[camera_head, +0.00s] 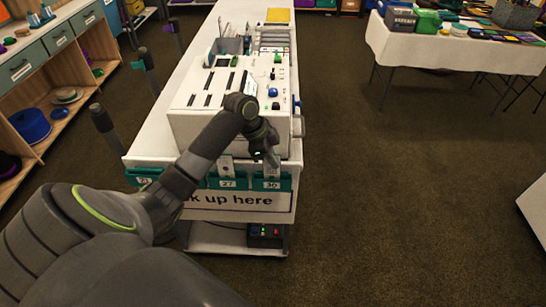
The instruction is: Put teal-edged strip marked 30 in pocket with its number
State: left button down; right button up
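A row of teal pockets runs along the front edge of the white counter, with labels 21, 27 and 30. The pocket marked 30 (271,184) is at the right end, and the pocket marked 27 (228,184) is left of it. My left gripper (268,157) points down just above the pocket marked 30. A small pale strip with a teal edge (271,170) shows right under its fingertips, at the pocket's mouth. Its number is too small to read. I cannot tell whether the fingers grip it. My arm hides the pockets between 21 and 27. My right gripper is out of view.
A white console (205,122) with slots and knobs stands on the counter just behind the gripper. Posts (104,128) stand left of the counter. Shelves (40,90) line the left, and a clothed table (455,52) with goods is at upper right. The floor to the right is clear.

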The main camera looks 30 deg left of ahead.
pick_arm(q)
jog(key=shift+f, duration=0.1)
dwell(0.3)
jog(key=c, duration=1.6)
grip_release()
jog(key=b+v, duration=0.1)
jog(key=v, duration=1.6)
jog(key=shift+b, duration=0.4)
